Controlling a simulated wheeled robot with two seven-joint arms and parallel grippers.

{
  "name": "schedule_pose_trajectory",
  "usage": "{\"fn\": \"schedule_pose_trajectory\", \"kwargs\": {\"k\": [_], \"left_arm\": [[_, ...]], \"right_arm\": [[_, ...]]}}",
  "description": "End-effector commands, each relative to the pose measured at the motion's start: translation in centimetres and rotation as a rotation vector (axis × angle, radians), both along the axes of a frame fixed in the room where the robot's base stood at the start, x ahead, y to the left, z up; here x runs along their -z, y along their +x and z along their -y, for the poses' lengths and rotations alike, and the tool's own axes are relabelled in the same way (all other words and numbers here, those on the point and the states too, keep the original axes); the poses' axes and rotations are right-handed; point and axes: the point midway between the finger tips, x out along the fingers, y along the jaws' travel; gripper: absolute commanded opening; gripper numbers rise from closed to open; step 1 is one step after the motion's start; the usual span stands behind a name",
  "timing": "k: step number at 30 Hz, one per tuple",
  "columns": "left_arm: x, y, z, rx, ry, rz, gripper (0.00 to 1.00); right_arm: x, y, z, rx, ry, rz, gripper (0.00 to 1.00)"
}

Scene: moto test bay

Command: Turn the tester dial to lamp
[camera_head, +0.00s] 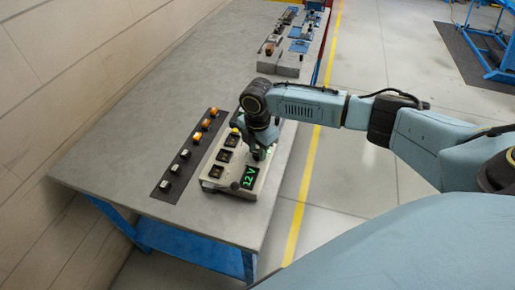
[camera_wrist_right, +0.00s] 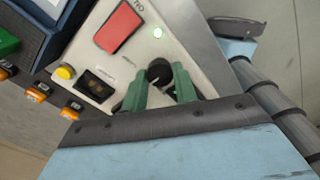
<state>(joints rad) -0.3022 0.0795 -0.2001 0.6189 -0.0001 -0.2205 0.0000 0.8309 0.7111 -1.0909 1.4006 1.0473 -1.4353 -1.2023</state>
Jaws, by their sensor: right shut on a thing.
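In the right wrist view, the green fingers of this gripper (camera_wrist_right: 160,88) are shut on the black tester dial (camera_wrist_right: 159,70). The dial's pointer setting cannot be read. My left gripper is not in view.
A dark strip (camera_head: 173,169) with several orange and pale lamps or buttons lies left of the tester. Other gear (camera_head: 290,48) stands at the bench's far end. A wall borders the bench (camera_head: 110,155) on the left. A yellow floor line (camera_head: 297,215) runs along the right.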

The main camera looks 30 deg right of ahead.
Motion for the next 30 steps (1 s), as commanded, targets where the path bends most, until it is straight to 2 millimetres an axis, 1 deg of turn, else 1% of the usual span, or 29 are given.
{"fn": "schedule_pose_trajectory", "kwargs": {"k": [5, 11, 21, 30], "left_arm": [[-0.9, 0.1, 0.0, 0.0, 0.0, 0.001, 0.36], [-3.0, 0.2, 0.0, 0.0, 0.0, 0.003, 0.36], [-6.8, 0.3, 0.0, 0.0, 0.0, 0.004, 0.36], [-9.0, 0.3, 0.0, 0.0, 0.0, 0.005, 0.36]], "right_arm": [[-0.2, 0.0, 0.0, 0.044, 0.0, -0.001, 0.06], [-0.4, -0.1, 0.0, 0.162, 0.0, -0.003, 0.06], [-0.5, 0.0, 0.0, 0.463, 0.0, -0.003, 0.06], [-0.3, 0.0, 0.0, 0.696, 0.0, -0.003, 0.06]]}}
